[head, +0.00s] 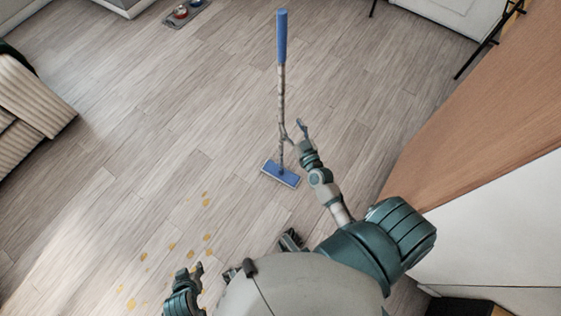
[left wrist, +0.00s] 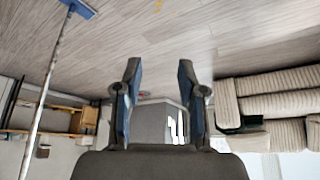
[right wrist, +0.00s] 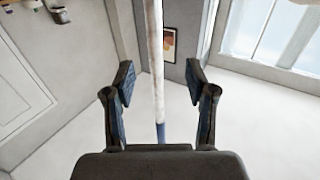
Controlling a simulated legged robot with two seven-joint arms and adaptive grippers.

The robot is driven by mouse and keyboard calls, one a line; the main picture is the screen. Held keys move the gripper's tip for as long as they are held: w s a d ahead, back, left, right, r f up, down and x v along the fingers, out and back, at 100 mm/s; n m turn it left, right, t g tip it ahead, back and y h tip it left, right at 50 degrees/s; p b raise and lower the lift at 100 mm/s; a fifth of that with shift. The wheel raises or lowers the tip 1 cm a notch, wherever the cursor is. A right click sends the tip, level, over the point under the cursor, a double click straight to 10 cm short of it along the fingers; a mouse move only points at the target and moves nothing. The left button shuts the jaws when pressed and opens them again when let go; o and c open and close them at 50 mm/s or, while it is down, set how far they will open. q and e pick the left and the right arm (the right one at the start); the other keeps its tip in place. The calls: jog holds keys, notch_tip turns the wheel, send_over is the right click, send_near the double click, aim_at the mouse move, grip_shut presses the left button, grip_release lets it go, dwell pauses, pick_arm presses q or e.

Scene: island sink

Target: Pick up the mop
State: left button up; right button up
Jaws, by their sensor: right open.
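The mop (head: 281,90) stands on the floor ahead of me, with a blue grip on top, a pale pole and a flat blue head (head: 280,174). My right gripper (head: 291,131) is open at the lower pole. In the right wrist view the pole (right wrist: 156,60) runs between the parted fingers (right wrist: 159,90); contact cannot be told. My left gripper (head: 190,273) is low near my body, away from the mop. In the left wrist view its fingers (left wrist: 157,80) are apart and empty, and the mop pole (left wrist: 53,70) shows at the left.
Yellow spots (head: 172,246) lie on the wooden floor at lower left. A ribbed pale sofa (head: 25,108) is at the left edge. A tray with bowls (head: 184,12) lies at the top. A wood-topped counter (head: 490,120) lines the right side. Floor around the mop is clear.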

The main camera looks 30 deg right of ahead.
aim_at(283, 107)
jog(key=w, duration=0.2)
jog(key=w+d, duration=0.1)
jog(key=w, duration=0.2)
jog(key=shift+f, duration=0.2)
jog(key=shift+w+d+b, duration=0.2)
jog(key=shift+w+b, duration=0.1)
jog(key=shift+w, duration=0.15)
jog(key=w, duration=0.2)
jog(key=w+d+b, duration=0.1)
jog(key=w, duration=0.1)
jog(key=shift+w+f, duration=0.1)
jog(key=shift+w, duration=0.3)
pick_arm(q)
jog(key=w+d+r+t, duration=0.1)
jog(key=w+d+t, duration=0.1)
jog(key=w, duration=0.3)
jog(key=shift+w+r+t+h, duration=0.25)
jog(key=shift+r+t+h, duration=0.15)
jog(key=shift+t, duration=0.2)
pick_arm(e)
grip_shut()
pick_arm(q)
jog(key=shift+f, duration=0.1)
pick_arm(e)
jog(key=shift+d, duration=0.1)
